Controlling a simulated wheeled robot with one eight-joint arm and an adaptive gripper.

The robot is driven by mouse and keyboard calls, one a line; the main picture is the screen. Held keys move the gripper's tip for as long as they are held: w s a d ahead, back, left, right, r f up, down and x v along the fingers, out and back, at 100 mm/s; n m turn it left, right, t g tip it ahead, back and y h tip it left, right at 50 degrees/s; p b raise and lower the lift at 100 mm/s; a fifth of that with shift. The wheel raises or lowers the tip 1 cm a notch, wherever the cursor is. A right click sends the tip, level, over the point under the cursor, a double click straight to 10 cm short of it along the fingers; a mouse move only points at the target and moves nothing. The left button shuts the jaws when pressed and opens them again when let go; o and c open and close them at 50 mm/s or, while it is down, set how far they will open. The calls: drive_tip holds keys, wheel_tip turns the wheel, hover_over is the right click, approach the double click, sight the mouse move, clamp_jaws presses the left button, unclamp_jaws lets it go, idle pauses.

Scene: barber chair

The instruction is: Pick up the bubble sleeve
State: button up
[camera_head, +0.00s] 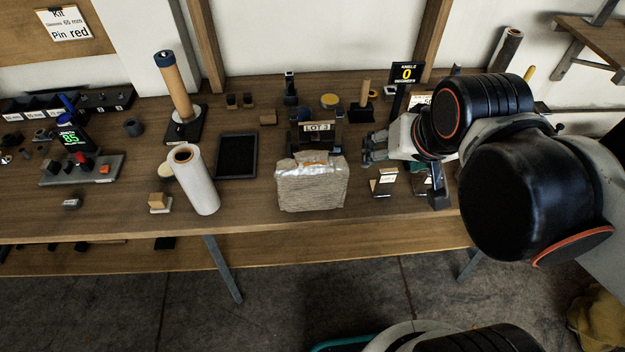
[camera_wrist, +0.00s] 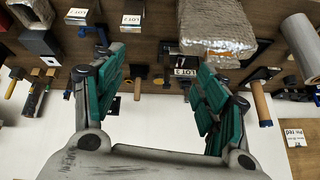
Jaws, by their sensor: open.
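The bubble sleeve (camera_head: 311,188) is a silvery, ribbed pouch with a shiny crumpled open end. It sits near the front of the wooden table (camera_head: 250,222), just in front of a small "LOT 3" sign (camera_head: 319,127). In the wrist view the sleeve (camera_wrist: 214,22) shows at the upper right, beyond one of the fingers. My gripper (camera_head: 374,147) is open and empty, to the right of the sleeve and a little behind it, apart from it. In the wrist view, its green-padded fingers (camera_wrist: 158,72) stand wide apart with nothing held between them.
A white roll (camera_head: 196,181) and a dark tray (camera_head: 237,156) stand left of the sleeve. Small card holders (camera_head: 384,182) lie just right of it. A black "ANGLE 0" display (camera_head: 407,74) stands behind my gripper. Bare table lies in front of the sleeve.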

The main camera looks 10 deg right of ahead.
drive_tip(key=w+m, duration=0.1)
drive_tip(key=w, duration=0.1)
drive_tip(key=m+g+p, duration=0.6)
drive_tip(key=m+p, duration=0.2)
drive_tip(key=m, duration=0.7)
hover_over(316, 155)
wheel_tip(316, 155, down, 4)
drive_tip(key=shift+w+f, duration=0.1)
drive_tip(key=shift+s+f, duration=0.2)
wheel_tip(316, 155, down, 8)
drive_tip(key=shift+r+b, duration=0.15)
drive_tip(key=shift+b, duration=0.95)
drive_tip(key=shift+w+d+f+b, duration=0.15)
drive_tip(key=shift+f+b, duration=0.35)
drive_tip(key=shift+f, duration=0.9)
drive_tip(key=shift+w+d+f+b, duration=0.15)
drive_tip(key=shift+f+b, duration=0.35)
drive_tip(key=shift+f, duration=0.9)
drive_tip(key=shift+a, duration=0.1)
drive_tip(key=shift+c, duration=0.6)
